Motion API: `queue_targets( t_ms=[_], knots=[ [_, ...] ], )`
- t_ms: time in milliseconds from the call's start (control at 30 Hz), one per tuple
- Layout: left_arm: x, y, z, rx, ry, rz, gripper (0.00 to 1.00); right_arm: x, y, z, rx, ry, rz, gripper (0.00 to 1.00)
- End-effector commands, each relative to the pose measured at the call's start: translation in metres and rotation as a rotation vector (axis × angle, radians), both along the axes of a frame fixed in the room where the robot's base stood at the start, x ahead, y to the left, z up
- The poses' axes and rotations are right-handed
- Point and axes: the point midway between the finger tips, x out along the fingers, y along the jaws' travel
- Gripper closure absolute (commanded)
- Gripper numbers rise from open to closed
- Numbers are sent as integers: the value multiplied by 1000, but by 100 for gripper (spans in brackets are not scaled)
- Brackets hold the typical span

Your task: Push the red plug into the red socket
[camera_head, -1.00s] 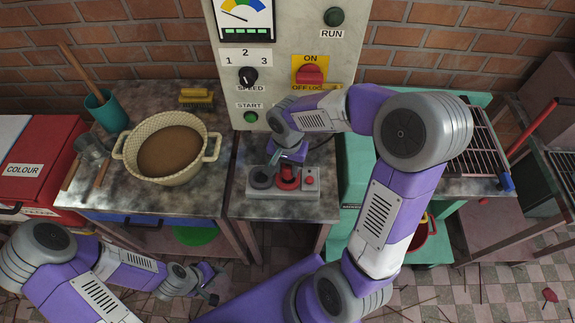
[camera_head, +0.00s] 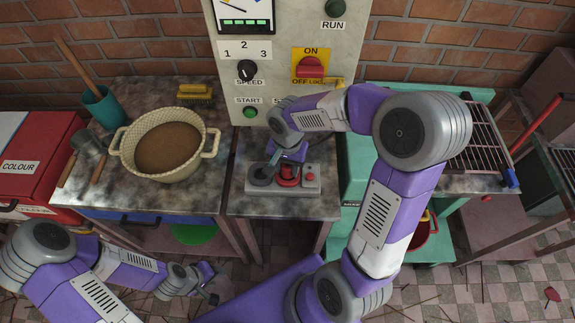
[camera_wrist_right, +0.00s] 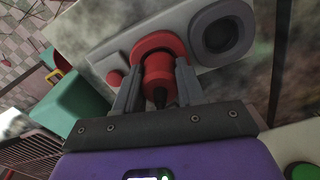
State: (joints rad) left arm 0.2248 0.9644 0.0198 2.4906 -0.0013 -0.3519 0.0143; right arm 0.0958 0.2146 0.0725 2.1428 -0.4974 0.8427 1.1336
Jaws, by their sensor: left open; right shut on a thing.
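The red plug (camera_wrist_right: 158,82) is a ribbed red cylinder with a dark cable end. My right gripper (camera_wrist_right: 158,72) is shut on it, one grey finger on each side. The plug's front end is at the red socket (camera_wrist_right: 150,45), a red ring on a grey box; the two line up closely. How deep the plug sits is hidden. In the head view, the red socket (camera_head: 289,181) shows under my right gripper (camera_head: 282,166), which partly hides it. My left gripper (camera_head: 212,284) is open and empty at the lower left, over the floor, away from the box.
The grey box (camera_head: 312,188) also carries a black socket (camera_wrist_right: 222,35) and a small red button (camera_wrist_right: 115,77). A cream pot (camera_head: 125,158) stands on the table to the left. A control panel (camera_head: 285,60) rises behind the box. The table in front of the box is clear.

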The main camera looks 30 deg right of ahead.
Motion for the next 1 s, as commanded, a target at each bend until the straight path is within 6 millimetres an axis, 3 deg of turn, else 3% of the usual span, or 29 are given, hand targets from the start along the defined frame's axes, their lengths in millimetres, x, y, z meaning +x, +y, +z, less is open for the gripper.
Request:
queue_targets(
  t_ms=[100,133,333,667,1000],
  knots=[
    [0,0,-3,0,0,0,57,0,0,-3,0,0,0,92],
    [0,0,-3,0,0,0,57,0,0,-3,0,0,0,60],
    [0,0,-2,0,0,0,57,0,0,-3,0,0,0,31],
    [0,0,0,0,0,0,57,0,0,3,0,-1,0,31],
    [0,0,18,0,0,0,57,0,0,57,0,-3,1,31]
  ],
)
